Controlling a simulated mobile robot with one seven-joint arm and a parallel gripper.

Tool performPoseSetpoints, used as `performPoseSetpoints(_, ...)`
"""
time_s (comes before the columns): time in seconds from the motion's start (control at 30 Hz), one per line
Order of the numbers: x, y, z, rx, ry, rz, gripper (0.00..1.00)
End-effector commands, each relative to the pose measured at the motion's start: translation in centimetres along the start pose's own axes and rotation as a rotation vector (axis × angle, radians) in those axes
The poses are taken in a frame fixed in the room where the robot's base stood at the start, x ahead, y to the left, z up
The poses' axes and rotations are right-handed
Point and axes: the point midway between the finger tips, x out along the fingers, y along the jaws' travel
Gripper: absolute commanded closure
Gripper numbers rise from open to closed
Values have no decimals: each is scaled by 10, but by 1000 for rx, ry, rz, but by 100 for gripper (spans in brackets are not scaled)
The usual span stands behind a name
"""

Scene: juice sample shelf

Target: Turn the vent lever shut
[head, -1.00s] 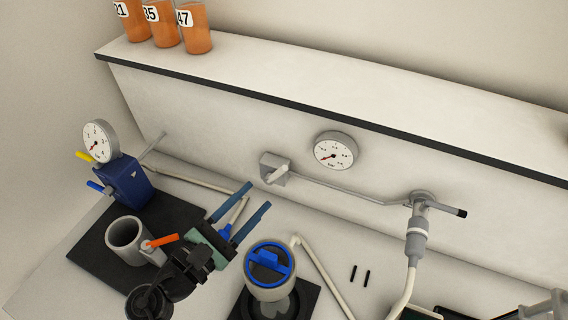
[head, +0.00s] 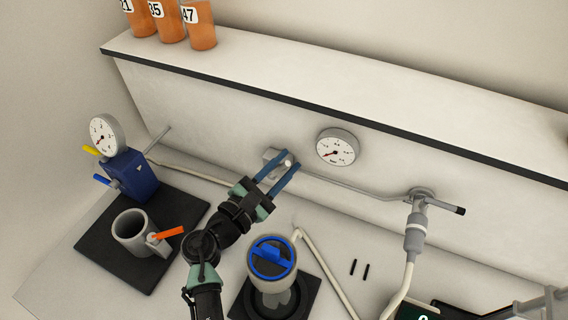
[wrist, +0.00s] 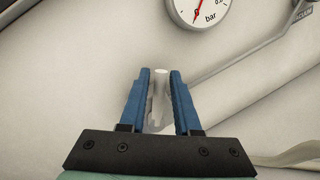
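A small grey wall fitting (head: 270,156) with a short pale lever (head: 288,164) sits on the back wall at the left end of a thin pipe. No label shows, so I cannot confirm that this is the vent lever. My gripper (head: 291,159) reaches up to it with two blue fingers apart, one on each side of the lever. In the wrist view the lever's pale end (wrist: 160,76) stands between the fingertips (wrist: 159,72). Narrow gaps seem to remain beside it; contact is hard to tell.
A round gauge (head: 337,147) is on the wall just right of the fitting. A grey valve with a black-tipped handle (head: 445,206) is further right. A blue-lidded container (head: 271,257), a grey cup (head: 133,233) and a blue box (head: 133,176) stand below. Shelf edge (head: 330,115) runs above.

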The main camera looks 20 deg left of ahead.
Motion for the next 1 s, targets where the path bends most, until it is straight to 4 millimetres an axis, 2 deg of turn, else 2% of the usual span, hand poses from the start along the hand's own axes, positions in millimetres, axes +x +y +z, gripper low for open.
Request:
performPoseSetpoints(0.03,0,0,0,0,0,0,80)
performPoseSetpoints(0.13,0,0,0,0,0,0,98)
performPoseSetpoints(0.17,0,0,0,0,0,0,100)
performPoseSetpoints(1.0,-1,0,0,0,1,1,100)
